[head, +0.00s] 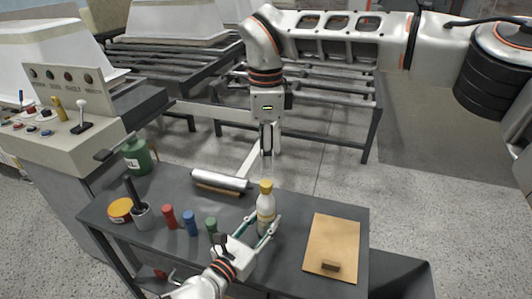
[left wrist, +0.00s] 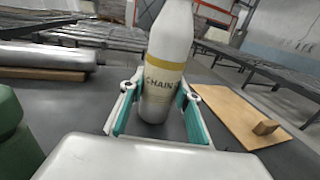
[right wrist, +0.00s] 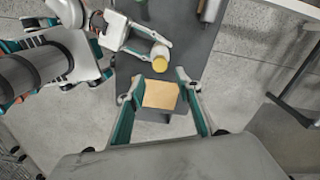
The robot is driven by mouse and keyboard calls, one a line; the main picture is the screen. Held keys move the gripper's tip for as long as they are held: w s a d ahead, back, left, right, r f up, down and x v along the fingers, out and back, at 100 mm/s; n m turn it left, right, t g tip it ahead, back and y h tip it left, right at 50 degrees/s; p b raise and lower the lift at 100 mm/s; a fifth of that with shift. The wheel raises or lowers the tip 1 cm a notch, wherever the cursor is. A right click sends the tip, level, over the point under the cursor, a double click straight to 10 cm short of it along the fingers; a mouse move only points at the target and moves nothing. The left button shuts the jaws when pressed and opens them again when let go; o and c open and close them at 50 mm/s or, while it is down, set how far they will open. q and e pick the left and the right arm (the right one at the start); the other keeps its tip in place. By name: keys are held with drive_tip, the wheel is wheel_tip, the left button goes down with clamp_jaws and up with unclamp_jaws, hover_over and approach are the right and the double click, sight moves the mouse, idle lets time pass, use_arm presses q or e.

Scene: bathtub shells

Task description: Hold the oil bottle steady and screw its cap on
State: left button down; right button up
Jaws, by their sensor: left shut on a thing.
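The oil bottle (head: 266,212) is pale with a yellow band and stands upright on the dark table. Its yellow cap (head: 266,187) sits on top of the neck; how tightly it is screwed cannot be told. My left gripper (head: 260,229) is shut around the bottle's lower body. In the left wrist view, its fingers flank the bottle (left wrist: 168,70), whose top is out of frame. My right gripper (head: 266,150) points down above and behind the bottle. In the right wrist view, its fingers (right wrist: 158,78) are apart and empty, with the cap (right wrist: 160,64) beyond them.
A tan board (head: 335,238) with a small brown block (head: 330,265) lies right of the bottle. A silver roll (head: 220,179) lies behind left. Red (head: 169,217), blue (head: 190,223) and green (head: 211,226) cylinders stand left. A green can (head: 137,157) is at the back left.

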sight(266, 183)
drive_tip(key=shift+f, duration=0.1)
idle(0.3)
drive_tip(key=shift+f, duration=3.9)
clamp_jaws()
